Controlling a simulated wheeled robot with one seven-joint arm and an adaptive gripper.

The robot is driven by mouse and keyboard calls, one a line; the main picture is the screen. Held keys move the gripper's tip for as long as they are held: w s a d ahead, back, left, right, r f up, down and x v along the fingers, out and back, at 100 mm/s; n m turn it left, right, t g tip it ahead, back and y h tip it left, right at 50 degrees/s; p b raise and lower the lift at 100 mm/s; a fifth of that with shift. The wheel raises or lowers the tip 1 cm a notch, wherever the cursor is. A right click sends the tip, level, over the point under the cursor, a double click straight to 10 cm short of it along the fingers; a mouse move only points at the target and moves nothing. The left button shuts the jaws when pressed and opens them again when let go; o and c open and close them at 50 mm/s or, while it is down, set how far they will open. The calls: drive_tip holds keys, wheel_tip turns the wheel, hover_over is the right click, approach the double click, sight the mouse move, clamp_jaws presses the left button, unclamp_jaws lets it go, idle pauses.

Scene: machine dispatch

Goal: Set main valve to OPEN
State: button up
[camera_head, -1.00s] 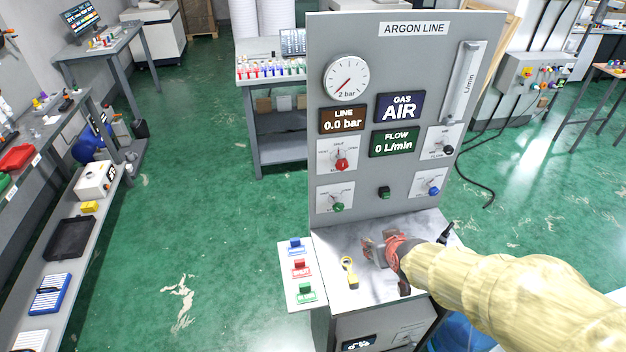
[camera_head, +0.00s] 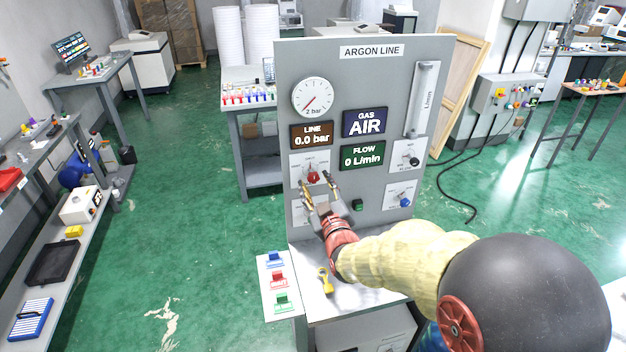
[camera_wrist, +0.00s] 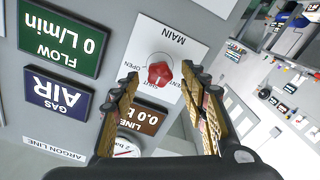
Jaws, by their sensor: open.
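The main valve is a red knob (camera_head: 314,176) on a white plate on the upright ARGON LINE panel (camera_head: 372,52). The red knob also shows in the wrist view (camera_wrist: 159,74), where the plate reads MAIN upside down, with OPEN, SHUT and VENT around the knob. I cannot tell which label the knob points at. My gripper (camera_head: 319,187) is open in front of the plate. In the wrist view my gripper's fingers (camera_wrist: 163,78) stand on either side of the knob with gaps; no contact is visible. My gripper partly hides the lower left valve plate.
A black knob (camera_head: 413,161), a blue knob (camera_head: 405,201) and a green button (camera_head: 358,205) sit to the right on the panel. A yellow tagged item (camera_head: 326,281) lies on the shelf below. Blue, red and green blocks (camera_head: 277,278) stand on a white side plate.

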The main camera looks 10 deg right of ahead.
sight(314, 179)
drive_tip(key=shift+w, duration=1.6)
drive_tip(key=shift+c, duration=0.5)
clamp_jaws()
